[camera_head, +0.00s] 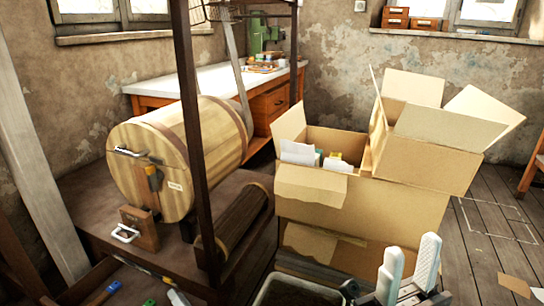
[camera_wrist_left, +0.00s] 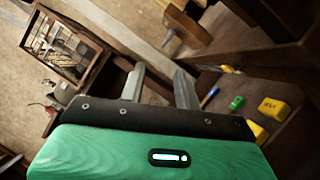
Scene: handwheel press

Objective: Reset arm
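My left gripper (camera_wrist_left: 160,85) shows in the left wrist view with its two grey fingers apart and nothing between them. I cannot make it out clearly in the head view. My right gripper (camera_head: 408,272) is at the bottom right of the head view, in front of the cardboard box. Its two pale fingers point up, are apart and hold nothing. A wooden drum (camera_head: 215,140) with a metal handle (camera_head: 130,152) lies on the brown bench at the left. Below it a small wooden block (camera_head: 143,236) carries a white handle (camera_head: 124,233).
An open cardboard box (camera_head: 370,215) holding papers stands right of the bench. A dark post (camera_head: 190,110) rises before the drum. A blue-handled tool (camera_wrist_left: 209,97), a green piece (camera_wrist_left: 237,103) and a yellow block (camera_wrist_left: 273,109) lie on a surface. Wooden floor (camera_head: 475,240) shows at right.

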